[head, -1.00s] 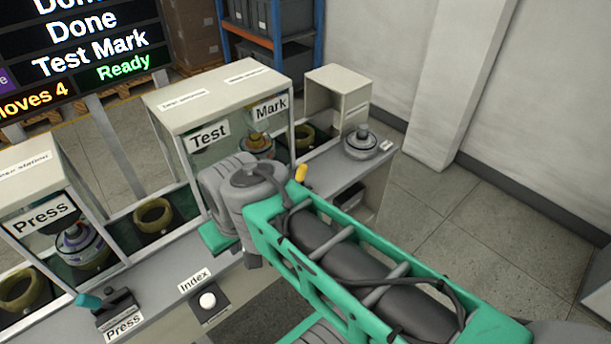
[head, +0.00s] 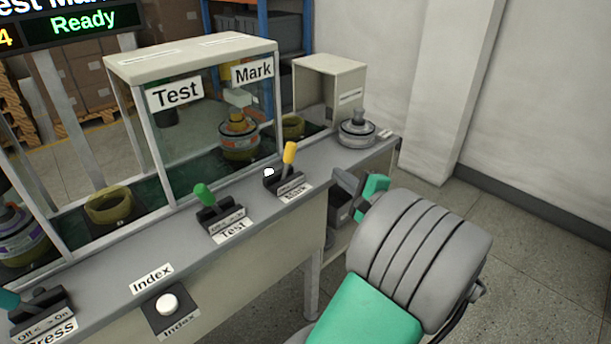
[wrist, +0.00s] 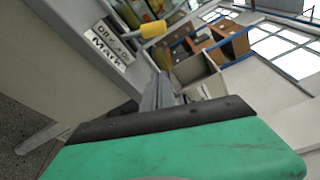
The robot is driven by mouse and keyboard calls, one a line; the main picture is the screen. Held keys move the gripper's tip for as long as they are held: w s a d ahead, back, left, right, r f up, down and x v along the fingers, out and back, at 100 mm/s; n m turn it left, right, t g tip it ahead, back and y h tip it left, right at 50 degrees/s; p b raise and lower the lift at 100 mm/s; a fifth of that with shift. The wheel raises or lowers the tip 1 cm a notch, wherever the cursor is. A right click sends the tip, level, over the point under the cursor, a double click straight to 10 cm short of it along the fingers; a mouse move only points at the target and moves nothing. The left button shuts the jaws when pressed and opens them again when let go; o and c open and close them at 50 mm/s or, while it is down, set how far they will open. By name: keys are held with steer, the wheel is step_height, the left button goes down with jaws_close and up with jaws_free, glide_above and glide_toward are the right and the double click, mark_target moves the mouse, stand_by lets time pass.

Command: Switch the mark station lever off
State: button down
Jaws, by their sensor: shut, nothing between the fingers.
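The mark station lever has a yellow handle (head: 290,152) on a dark base (head: 284,182) at the bench's front edge, with a Mark label in front. The handle stands up, leaning slightly right in the head view. The yellow handle also shows at the top of the wrist view (wrist: 153,29), beside its On/Off plate (wrist: 109,45). My gripper (head: 362,192) is just right of the lever and apart from it, over the bench's front edge. It is shut and empty. Its green and black finger (wrist: 170,140) fills the bottom of the wrist view.
The green test lever (head: 204,195) and white index button (head: 167,303) are left along the bench. A glass-sided enclosure (head: 190,55) stands behind, with a hub motor (head: 239,135) inside. Another motor (head: 357,128) sits at the bench's right end. Open floor lies right.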

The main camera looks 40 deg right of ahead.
mark_target(287, 163)
steer(key=shift+r, duration=0.15)
steer(key=b+x, duration=0.1)
steer(key=x, duration=0.8)
steer(key=shift+w, duration=0.3)
steer(key=w+a, duration=0.1)
steer(key=a+r, duration=0.1)
steer(key=a, duration=0.1)
steer(key=shift+w+r, duration=0.1)
steer(key=shift+w, duration=0.3)
steer(key=shift+w+a, duration=0.15)
